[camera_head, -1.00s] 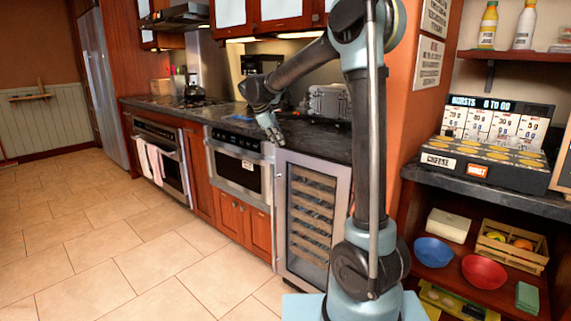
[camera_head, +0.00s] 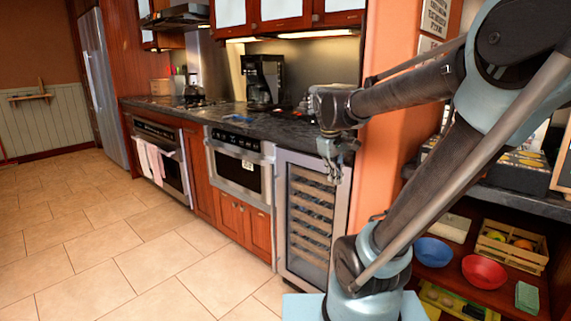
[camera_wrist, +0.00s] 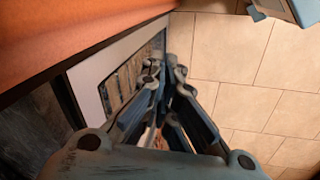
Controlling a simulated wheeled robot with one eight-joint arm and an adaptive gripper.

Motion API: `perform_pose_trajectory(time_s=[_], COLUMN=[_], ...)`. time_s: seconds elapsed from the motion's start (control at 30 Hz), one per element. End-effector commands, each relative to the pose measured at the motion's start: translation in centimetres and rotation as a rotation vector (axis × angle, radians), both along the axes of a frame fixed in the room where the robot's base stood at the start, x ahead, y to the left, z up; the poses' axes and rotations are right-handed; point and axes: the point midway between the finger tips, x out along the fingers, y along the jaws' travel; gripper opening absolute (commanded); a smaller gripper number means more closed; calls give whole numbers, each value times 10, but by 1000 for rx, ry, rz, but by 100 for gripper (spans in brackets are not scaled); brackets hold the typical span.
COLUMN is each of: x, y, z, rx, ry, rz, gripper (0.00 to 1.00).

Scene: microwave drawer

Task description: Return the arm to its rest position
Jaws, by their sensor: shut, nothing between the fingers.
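My gripper (camera_head: 334,178) hangs pointing down in the head view, in front of the upper part of the wine cooler (camera_head: 309,213), with its fingers close together. My arm reaches to it from the right side of the picture. In the wrist view my gripper (camera_wrist: 163,72) shows its fingers near each other with nothing held between them. The floor and the wine cooler's front (camera_wrist: 128,85) lie beyond the fingers. The microwave drawer (camera_head: 240,165) is to the left of the gripper, under the counter, and looks shut.
The dark counter (camera_head: 200,112) runs behind my gripper, with a coffee maker (camera_head: 263,80) on it. An orange wall (camera_head: 387,95) stands close to my arm. Shelves with a red bowl (camera_head: 484,271) and a blue bowl (camera_head: 433,251) are at right. The tiled floor at left is clear.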

Motion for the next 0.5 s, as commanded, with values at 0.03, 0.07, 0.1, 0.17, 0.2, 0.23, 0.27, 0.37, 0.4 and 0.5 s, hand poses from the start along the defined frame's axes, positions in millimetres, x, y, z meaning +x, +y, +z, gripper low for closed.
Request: perform_pose_trajectory(time_s=[0.03, 0.07, 0.1, 0.17, 0.2, 0.23, 0.27, 0.37, 0.4, 0.5], x=[-14, -22, -32, -47, -56, -63, -70, -93, -102, -121], y=[-6, -9, -11, -16, -18, -20, -21, -25, -26, -28], z=[-8, -12, -18, -27, -34, -39, -44, -63, -70, -89], rx=[17, 29, 45, 67, 84, 95, 106, 144, 160, 196], ry=[-5, -9, -13, -19, -22, -26, -28, -38, -41, -51], rz=[-40, -64, -97, -147, -179, -204, -230, -312, -345, -422], gripper=[0, 0, 0, 0, 0, 0, 0, 0, 0, 0])
